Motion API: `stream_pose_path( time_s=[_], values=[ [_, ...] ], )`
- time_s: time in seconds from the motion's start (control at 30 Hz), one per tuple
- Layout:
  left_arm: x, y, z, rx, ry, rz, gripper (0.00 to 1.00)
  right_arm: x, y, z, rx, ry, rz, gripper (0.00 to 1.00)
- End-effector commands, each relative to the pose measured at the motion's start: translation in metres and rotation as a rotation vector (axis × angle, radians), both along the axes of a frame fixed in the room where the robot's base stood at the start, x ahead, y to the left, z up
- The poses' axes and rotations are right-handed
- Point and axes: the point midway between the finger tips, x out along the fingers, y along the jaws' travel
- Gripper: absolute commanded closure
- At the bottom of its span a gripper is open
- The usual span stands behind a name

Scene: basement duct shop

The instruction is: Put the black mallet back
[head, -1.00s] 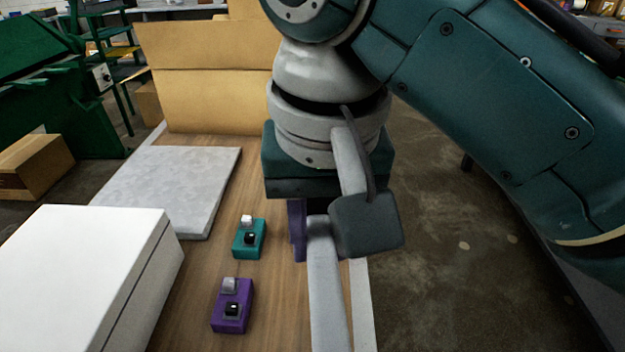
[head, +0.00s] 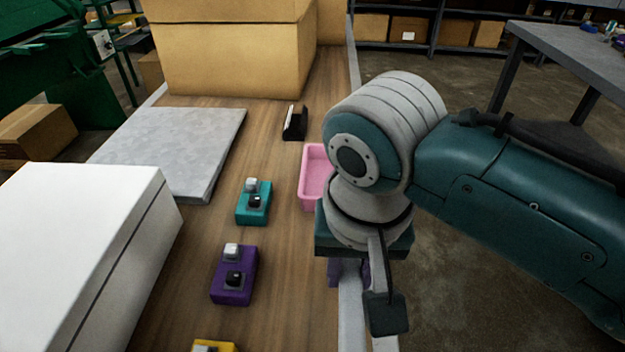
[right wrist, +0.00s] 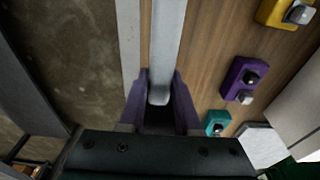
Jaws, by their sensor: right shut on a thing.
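My right gripper (head: 349,275) points down at the bench's right edge, its purple fingers shut on a long, smooth grey handle (head: 350,310). The handle runs toward the bottom of the head view. In the right wrist view the grey handle (right wrist: 167,45) runs from between the fingers (right wrist: 160,95) to the top edge. No black mallet head shows; the handle's far end is out of frame, so I take it as the mallet's only from the grip. A pink tray (head: 306,190) lies just beyond the gripper, partly hidden by my wrist. My left gripper is out of view.
Teal (head: 252,208), purple (head: 233,285) and yellow (head: 213,347) switch boxes stand left of the gripper. A small black holder (head: 294,125) stands beyond the tray. A grey slab (head: 165,150), white box (head: 75,250) and cardboard box (head: 235,50) take up bench space.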

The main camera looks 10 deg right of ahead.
Motion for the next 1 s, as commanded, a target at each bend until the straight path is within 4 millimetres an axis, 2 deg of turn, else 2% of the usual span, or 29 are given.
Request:
stream_pose_path(
  time_s=[0.27, 0.67, 0.7, 0.93, 1.0],
  values=[
    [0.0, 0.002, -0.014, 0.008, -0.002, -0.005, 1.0, 0.0, 0.0, -0.037, 0.0, 0.001, 0.001, 1.0],
    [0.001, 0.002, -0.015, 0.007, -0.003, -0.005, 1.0, 0.0, 0.0, -0.042, 0.001, -0.001, 0.0, 1.0],
    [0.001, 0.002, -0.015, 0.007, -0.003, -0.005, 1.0, 0.0, 0.0, -0.043, 0.0, 0.0, 0.0, 0.67],
    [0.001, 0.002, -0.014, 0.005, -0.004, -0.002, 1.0, 0.0, 0.0, -0.042, 0.0, 0.0, 0.0, 0.41],
    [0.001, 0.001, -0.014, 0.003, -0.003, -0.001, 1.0, 0.0, 0.0, -0.042, 0.0, 0.0, 0.0, 0.38]
  ],
)
